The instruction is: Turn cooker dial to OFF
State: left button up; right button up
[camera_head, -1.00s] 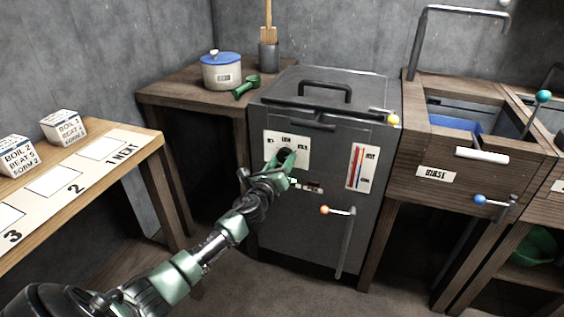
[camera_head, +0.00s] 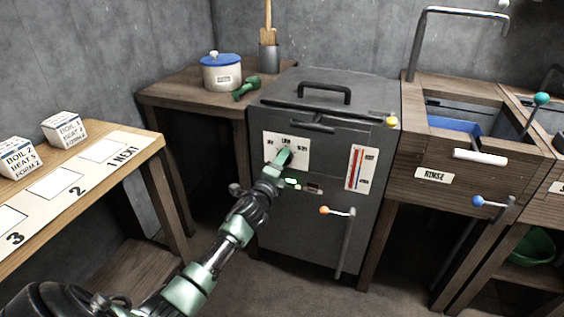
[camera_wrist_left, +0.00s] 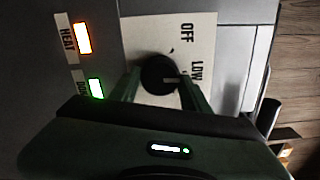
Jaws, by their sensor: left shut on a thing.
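The cooker (camera_head: 330,225) is a dark grey box with a handled lid, in the middle of the head view. Its white dial plate (camera_head: 271,146) is on the front, also in the wrist view (camera_wrist_left: 200,22), where OFF and LOW are readable. The black round dial (camera_wrist_left: 157,72) has a pale mark that appears to point toward LOW. My left gripper (camera_head: 285,156) is shut on the dial, its green fingers on either side of it in the wrist view (camera_wrist_left: 160,92). The rest of the plate is hidden behind the gripper.
The HEAT lamp (camera_wrist_left: 83,38) glows orange and a lamp below it (camera_wrist_left: 96,88) glows green. An orange-knobbed lever (camera_head: 340,212) and a gauge (camera_head: 361,168) are right of the dial. A lidded pot (camera_head: 222,75) stands on the left table.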

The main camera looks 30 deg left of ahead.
pick_arm(q)
jog(key=shift+n+p, duration=2.4)
jog(key=shift+n, duration=4.2)
pick_arm(e)
jog(key=x, duration=0.8)
jog(key=shift+s+a+f, duration=0.2)
jog(key=shift+s+f, duration=0.05)
jog(key=shift+f, duration=0.2)
pick_arm(q)
jog(key=o, duration=1.4)
jog(key=shift+c, duration=0.2)
